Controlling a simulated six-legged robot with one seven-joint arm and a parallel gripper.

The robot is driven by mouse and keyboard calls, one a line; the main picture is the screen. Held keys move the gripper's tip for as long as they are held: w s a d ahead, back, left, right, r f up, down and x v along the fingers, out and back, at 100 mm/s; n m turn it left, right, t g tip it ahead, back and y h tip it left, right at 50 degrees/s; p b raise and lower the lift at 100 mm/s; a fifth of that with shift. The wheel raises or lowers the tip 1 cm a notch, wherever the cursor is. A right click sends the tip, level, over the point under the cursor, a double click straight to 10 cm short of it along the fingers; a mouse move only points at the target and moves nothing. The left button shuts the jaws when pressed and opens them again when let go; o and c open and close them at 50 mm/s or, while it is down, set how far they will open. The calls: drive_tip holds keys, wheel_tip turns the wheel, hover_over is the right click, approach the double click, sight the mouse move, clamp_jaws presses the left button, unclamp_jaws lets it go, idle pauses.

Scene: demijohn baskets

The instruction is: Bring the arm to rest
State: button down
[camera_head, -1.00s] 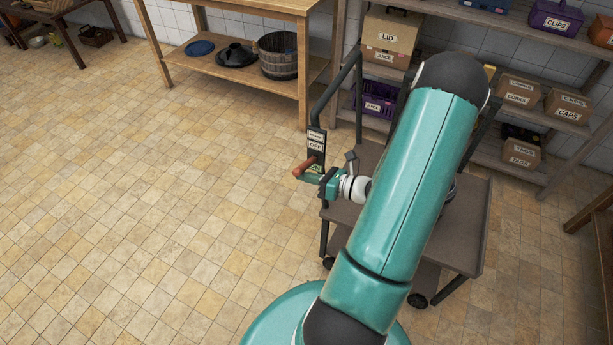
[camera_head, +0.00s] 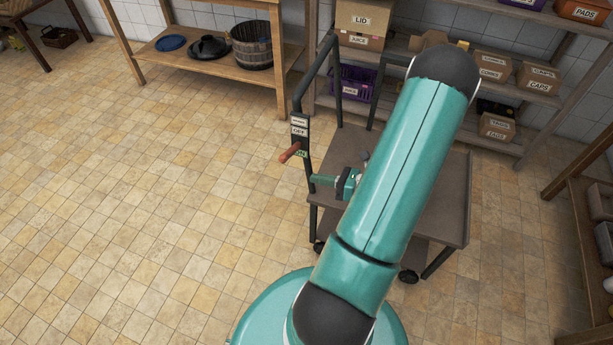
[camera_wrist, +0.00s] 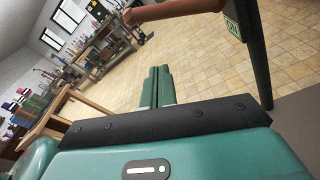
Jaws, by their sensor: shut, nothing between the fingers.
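My gripper (camera_head: 322,180) is shut and empty, its green fingers held together and pointing left. It is just below and right of the lever's brown handle (camera_head: 290,153) in the head view, with a visible gap between them. In the wrist view the closed fingers (camera_wrist: 157,86) stick out ahead, and the brown handle (camera_wrist: 178,9) crosses the top. A green "ON" label (camera_wrist: 233,27) shows beside the handle. My green arm hides part of the gripper's wrist and of the trolley.
The grey trolley (camera_head: 452,205) with its dark upright frame (camera_head: 303,92) stands under and beside my arm. Behind it are a shelf with labelled boxes (camera_head: 363,18) and a wooden bench (camera_head: 205,78). The tiled floor on the left is clear.

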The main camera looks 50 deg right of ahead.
drive_tip(key=shift+s+d, duration=0.1)
drive_tip(key=shift+s, duration=0.1)
idle(0.5)
drive_tip(key=w+a+r+n+g+y, duration=0.1)
drive_tip(key=w+a+r+n+g, duration=0.2)
drive_tip(key=a+r+n+g, duration=0.5)
drive_tip(key=w+a+r+n+g+y, duration=0.2)
drive_tip(key=w+a+r+n+g, duration=0.15)
drive_tip(key=a+r+n, duration=0.4)
drive_tip(key=s+a+r+n+t+h, duration=0.1)
drive_tip(key=s+a+r+n+h, duration=0.1)
drive_tip(key=a+r+n+h, duration=0.2)
drive_tip(key=s+a+r+n+t+h, duration=0.1)
drive_tip(key=s+a+r+n+h, duration=0.2)
drive_tip(key=a+r+n, duration=0.7)
drive_tip(key=a+n+h, duration=0.1)
drive_tip(key=n+h, duration=0.1)
drive_tip(key=n, duration=0.4)
drive_tip(key=shift+s+r, duration=0.15)
drive_tip(key=shift+r, duration=0.1)
